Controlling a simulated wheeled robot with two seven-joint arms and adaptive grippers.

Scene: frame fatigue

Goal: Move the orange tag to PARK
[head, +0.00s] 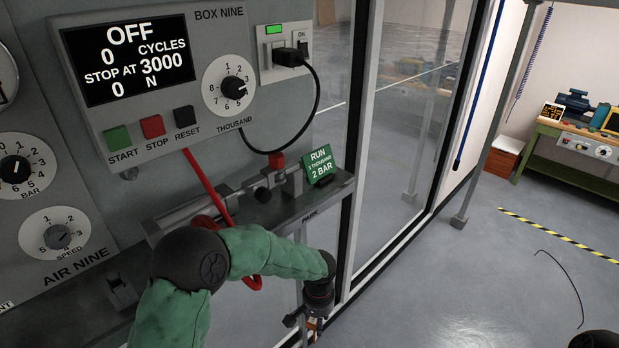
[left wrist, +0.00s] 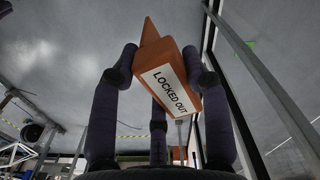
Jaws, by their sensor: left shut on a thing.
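The orange tag (left wrist: 176,70), a wedge-ended block with a white label reading LOCKED OUT, is held between the dark fingers of my left gripper (left wrist: 160,62) in the left wrist view. In the head view, my left gripper (head: 307,322) points down below and in front of the shelf's right end, and only a small orange part of the tag (head: 314,324) shows. Small dark lettering that seems to read PARK (head: 309,217) is on the shelf's front edge, above the gripper. My right gripper is not in view.
The grey shelf (head: 335,190) carries a green RUN sign (head: 319,167). A red cord (head: 206,185) hangs from the control box (head: 150,65), passing behind my left arm. A glass panel frame (head: 350,240) stands close right of the gripper. Open floor lies farther right.

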